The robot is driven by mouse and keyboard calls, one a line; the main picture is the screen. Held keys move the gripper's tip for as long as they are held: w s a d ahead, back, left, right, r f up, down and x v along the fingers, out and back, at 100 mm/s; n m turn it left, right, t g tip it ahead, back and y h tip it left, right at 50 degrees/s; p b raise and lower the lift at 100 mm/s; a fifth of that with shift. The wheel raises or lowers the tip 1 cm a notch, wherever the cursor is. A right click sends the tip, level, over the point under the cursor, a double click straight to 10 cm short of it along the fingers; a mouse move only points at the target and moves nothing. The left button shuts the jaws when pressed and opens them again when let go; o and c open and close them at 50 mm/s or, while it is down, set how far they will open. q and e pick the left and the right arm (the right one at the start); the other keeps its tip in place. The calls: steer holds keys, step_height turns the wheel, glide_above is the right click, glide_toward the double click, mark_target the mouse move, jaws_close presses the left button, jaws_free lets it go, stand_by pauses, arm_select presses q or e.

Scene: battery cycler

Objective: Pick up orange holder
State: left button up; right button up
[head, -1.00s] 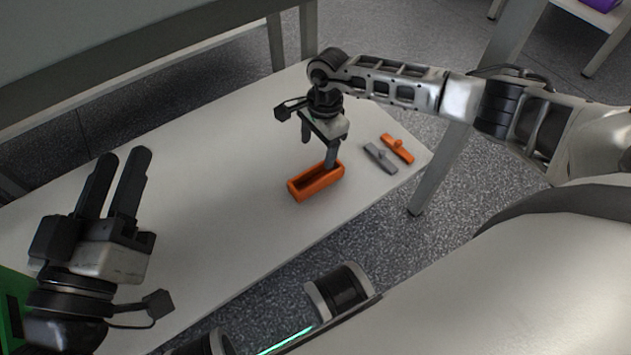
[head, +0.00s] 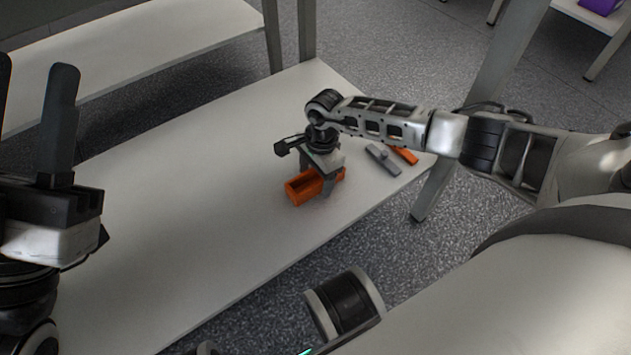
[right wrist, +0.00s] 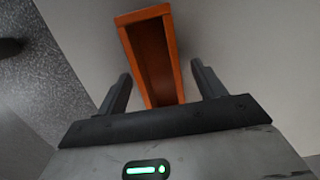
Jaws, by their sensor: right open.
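The orange holder (head: 296,192) is an open, long box on the white table; the right wrist view also shows it (right wrist: 145,14). My right gripper (head: 317,180) is low over it, pointing down, and covers part of it in the head view. In the right wrist view my right gripper (right wrist: 160,72) is open, with the near end of the holder between its fingers and a gap on each side. My left gripper (head: 34,75) is at the left edge of the head view, fingers spread apart and empty, away from the holder.
A grey piece (head: 383,160) and a flat orange piece (head: 405,154) lie on the table right of the holder, near my right arm. The white table (head: 190,220) is bare to the left. Another table (head: 150,45) stands behind.

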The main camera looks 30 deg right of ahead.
steer(key=c, duration=1.1)
steer(key=shift+r, duration=0.1)
